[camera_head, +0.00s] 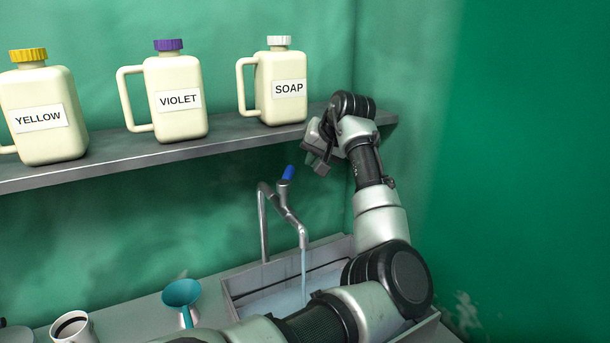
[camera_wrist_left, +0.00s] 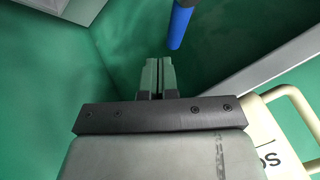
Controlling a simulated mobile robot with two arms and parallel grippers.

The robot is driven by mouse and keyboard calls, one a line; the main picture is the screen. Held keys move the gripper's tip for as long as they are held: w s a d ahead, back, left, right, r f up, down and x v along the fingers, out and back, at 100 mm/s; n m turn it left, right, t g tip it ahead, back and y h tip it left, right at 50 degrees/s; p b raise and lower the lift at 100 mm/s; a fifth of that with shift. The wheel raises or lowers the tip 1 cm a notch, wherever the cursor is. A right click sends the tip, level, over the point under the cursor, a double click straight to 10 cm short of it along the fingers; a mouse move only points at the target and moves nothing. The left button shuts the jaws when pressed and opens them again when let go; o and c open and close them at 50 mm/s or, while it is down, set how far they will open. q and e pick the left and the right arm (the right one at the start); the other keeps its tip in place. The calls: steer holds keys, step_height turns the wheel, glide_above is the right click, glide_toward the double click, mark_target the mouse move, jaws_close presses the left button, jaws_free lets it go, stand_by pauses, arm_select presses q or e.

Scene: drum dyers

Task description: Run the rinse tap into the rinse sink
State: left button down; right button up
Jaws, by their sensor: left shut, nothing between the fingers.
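The rinse tap (camera_head: 289,213) is a grey metal spout with a blue-tipped lever (camera_head: 288,172) that tilts up and to the right. A stream of water falls from the spout into the rinse sink (camera_head: 228,290), which holds pale water. My left arm reaches across the front of the sink, hiding part of it. My left gripper (camera_head: 319,167) is shut and empty, to the right of the blue lever tip and apart from it. In the left wrist view the shut fingers (camera_wrist_left: 158,76) point near the blue lever (camera_wrist_left: 180,24). My right gripper is not in view.
A grey shelf (camera_head: 165,155) above the sink carries the yellow jug (camera_head: 44,140), violet jug (camera_head: 178,122) and soap jug (camera_head: 284,104). A teal funnel (camera_head: 182,293) and a white mug (camera_head: 73,328) stand on the counter left of the sink. Green walls close in behind and right.

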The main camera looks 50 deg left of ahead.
mark_target(287, 178)
arm_select(q)
steer(key=w+d+r+n+b, duration=0.1)
steer(key=w+d+b, duration=0.15)
steer(key=d, duration=0.35)
steer(key=s+a+f+p, duration=0.2)
steer(key=a+f+p, duration=0.3)
steer(key=a, duration=0.4)
steer(key=shift+s+a+f+g+p, duration=0.35)
steer(key=shift+s+f+g, duration=0.05)
steer(key=shift+f, duration=0.3)
steer(key=shift+w, duration=0.1)
